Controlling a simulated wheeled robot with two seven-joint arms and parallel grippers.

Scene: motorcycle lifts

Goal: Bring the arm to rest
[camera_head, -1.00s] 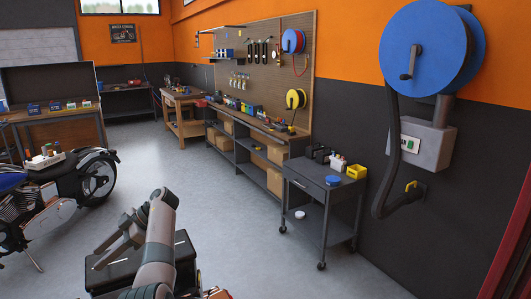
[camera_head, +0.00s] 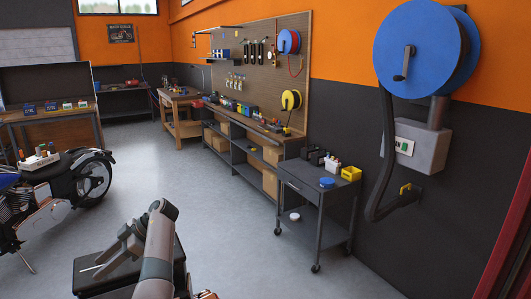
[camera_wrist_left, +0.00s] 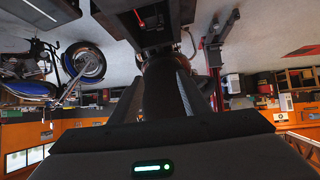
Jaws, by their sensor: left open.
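My left arm (camera_head: 160,235) comes up from the bottom of the head view, bends at the elbow and folds back down to the left. My left gripper (camera_head: 92,269) is at its lower end, with thin fingers pointing left over a dark flat surface. It is open and holds nothing that I can see. My right gripper is not in view.
A motorcycle (camera_head: 62,196) stands at the left. A dark cart (camera_head: 316,207) with a blue lid (camera_head: 327,183) and a yellow bin (camera_head: 351,174) stands right of the arm. A blue hose reel (camera_head: 418,48) hangs on the right wall. The grey floor (camera_head: 215,215) between is clear.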

